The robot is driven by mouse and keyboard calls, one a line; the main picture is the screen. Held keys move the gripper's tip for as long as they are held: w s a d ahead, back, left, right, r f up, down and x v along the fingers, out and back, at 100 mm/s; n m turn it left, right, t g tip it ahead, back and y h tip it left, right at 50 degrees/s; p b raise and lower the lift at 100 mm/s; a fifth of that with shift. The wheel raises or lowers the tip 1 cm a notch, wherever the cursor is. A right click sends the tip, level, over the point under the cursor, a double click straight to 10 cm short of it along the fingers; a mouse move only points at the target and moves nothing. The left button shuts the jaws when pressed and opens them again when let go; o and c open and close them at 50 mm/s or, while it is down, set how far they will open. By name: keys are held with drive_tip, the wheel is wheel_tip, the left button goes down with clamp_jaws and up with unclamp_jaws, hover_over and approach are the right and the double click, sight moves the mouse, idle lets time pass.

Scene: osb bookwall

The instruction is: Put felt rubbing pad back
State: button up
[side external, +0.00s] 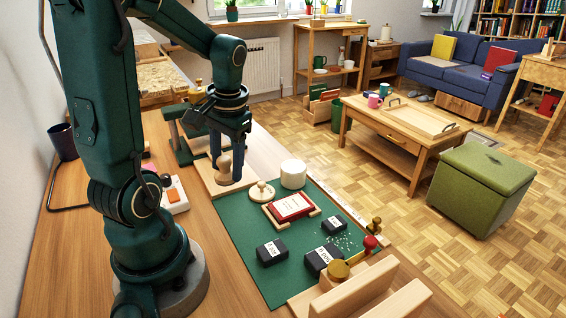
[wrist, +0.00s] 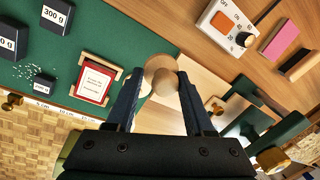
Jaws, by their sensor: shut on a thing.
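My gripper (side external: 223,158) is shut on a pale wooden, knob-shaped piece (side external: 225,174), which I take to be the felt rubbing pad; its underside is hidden. It is upright above or on the pale wooden board (side external: 205,173) by the green mat's left edge; I cannot tell whether it touches. In the wrist view the round top of the piece (wrist: 160,70) sits between the fingertips of my gripper (wrist: 159,78). A round wooden disc with a small knob (side external: 262,192) and a white cylinder (side external: 293,174) stand to its right.
The green mat (side external: 235,228) holds a red-covered block in a wooden holder (side external: 291,207) and black weights (side external: 271,252). A green metal device (side external: 184,148) stands behind my gripper. A switch box (wrist: 227,27), a pink block (wrist: 279,40) and a dark-and-wood block (wrist: 299,62) lie on the table.

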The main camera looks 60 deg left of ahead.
drive_tip(key=shift+f, duration=3.75)
drive_tip(key=shift+f, duration=0.1)
drive_tip(key=o, duration=1.2)
drive_tip(key=r, duration=0.4)
drive_tip(key=d+r, duration=0.1)
drive_tip(key=r, duration=0.7)
drive_tip(key=shift+w+d, duration=0.25)
drive_tip(key=shift+w, duration=0.15)
drive_tip(key=s+d+r+m+t+h, duration=0.1)
drive_tip(key=d+m+t, duration=0.4)
drive_tip(key=d, duration=0.9)
drive_tip(key=shift+s+d+r+t+h, duration=0.3)
drive_tip(key=shift+s+r+t, duration=0.2)
drive_tip(key=shift+t, duration=0.2)
